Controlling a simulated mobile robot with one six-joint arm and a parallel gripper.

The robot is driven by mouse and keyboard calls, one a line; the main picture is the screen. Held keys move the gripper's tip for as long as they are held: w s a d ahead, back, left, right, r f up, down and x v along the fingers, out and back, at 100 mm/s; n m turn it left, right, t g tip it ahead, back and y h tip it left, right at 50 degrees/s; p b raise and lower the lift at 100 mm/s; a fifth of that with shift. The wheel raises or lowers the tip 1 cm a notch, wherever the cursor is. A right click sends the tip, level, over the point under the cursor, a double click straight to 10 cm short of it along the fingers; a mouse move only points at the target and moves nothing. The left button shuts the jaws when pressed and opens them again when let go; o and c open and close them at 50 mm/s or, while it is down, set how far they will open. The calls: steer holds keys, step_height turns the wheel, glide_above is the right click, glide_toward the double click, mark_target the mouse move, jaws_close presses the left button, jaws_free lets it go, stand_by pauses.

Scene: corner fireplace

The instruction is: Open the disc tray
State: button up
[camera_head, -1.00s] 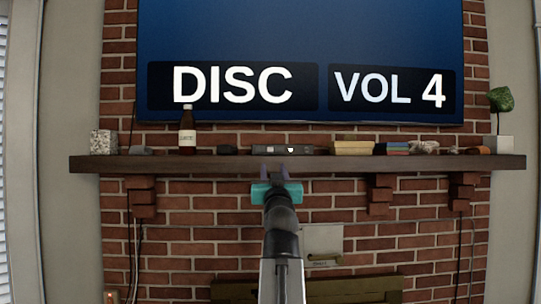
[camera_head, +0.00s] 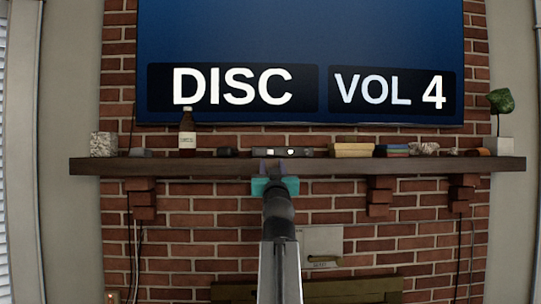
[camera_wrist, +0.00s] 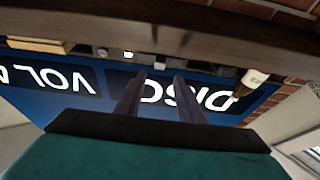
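The disc player (camera_head: 292,152) is a slim dark box with a small bright spot on its front. It stands on the mantel shelf below the screen, and no tray is seen sticking out of it. My gripper (camera_head: 272,165), teal with dark fingers, is just in front of the shelf edge, slightly left of the player's middle. In the wrist view, which looks upside down, the two fingers (camera_wrist: 160,76) stand apart with nothing between them. The player (camera_wrist: 150,62) shows only in part there, beyond the fingertips; whether they touch it I cannot tell.
The wooden mantel (camera_head: 420,168) runs across the brick wall. A brown bottle (camera_head: 187,138) and a small dark object (camera_head: 227,151) stand left of the player. Stacked books (camera_head: 351,150) stand to its right. The large screen (camera_head: 300,45) above reads "DISC" and "VOL 4".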

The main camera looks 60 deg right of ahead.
mark_target(270, 153)
steer(key=shift+p+x, duration=1.05)
steer(key=shift+x, duration=3.15)
steer(key=shift+s, duration=0.1)
jaws_close()
